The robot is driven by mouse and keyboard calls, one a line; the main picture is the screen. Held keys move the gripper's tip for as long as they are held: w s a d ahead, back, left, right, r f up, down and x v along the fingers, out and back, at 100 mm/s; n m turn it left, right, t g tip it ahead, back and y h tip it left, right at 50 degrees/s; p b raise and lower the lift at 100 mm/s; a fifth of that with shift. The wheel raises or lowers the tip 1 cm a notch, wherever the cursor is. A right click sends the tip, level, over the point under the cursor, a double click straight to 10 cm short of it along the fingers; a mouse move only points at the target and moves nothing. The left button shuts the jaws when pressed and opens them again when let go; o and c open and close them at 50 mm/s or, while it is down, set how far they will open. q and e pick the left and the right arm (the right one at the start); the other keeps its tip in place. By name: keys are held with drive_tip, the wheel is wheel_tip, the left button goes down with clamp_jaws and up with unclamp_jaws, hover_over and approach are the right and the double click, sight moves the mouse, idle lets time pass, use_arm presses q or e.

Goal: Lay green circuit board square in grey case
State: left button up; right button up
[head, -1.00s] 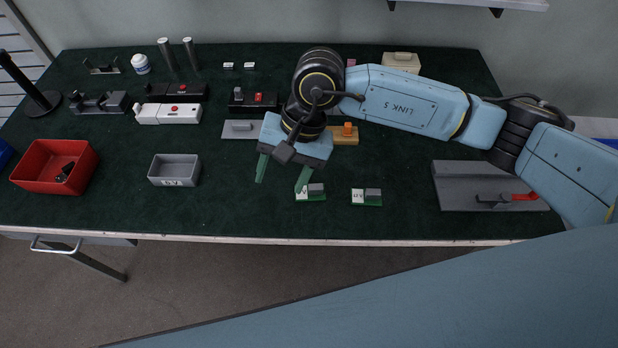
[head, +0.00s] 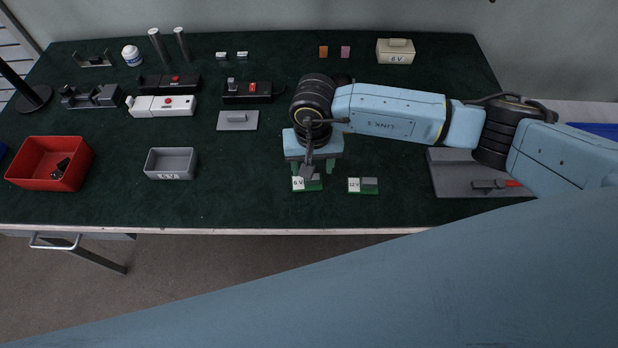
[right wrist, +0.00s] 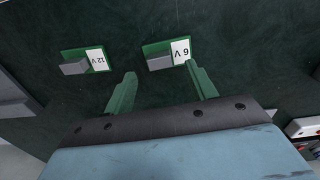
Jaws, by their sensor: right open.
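Two green circuit boards with white labels and grey blocks lie on the dark green mat: the 6 V board (head: 307,184) and the 12 V board (head: 363,186) to its right. Both show in the right wrist view, the 6 V board (right wrist: 166,55) in front of my fingers and the 12 V board (right wrist: 86,61) to the left. My right gripper (head: 311,168) is open and empty, just behind and above the 6 V board, its green fingers (right wrist: 160,75) spread. A grey open case (head: 171,163) with a small white label stands to the left. My left gripper is out of view.
A red bin (head: 49,165) with dark parts stands at far left. Black and white housings (head: 160,106), a grey plate (head: 237,121) and a beige 6 V block (head: 395,52) lie farther back. A grey fixture with a red handle (head: 470,175) is at right. Mat between case and boards is clear.

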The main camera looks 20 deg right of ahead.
wheel_tip(320, 180, down, 4)
drive_tip(key=shift+r, duration=0.25)
drive_tip(key=shift+c, duration=0.2)
drive_tip(key=shift+r, duration=0.1)
drive_tip(key=c, duration=1.1)
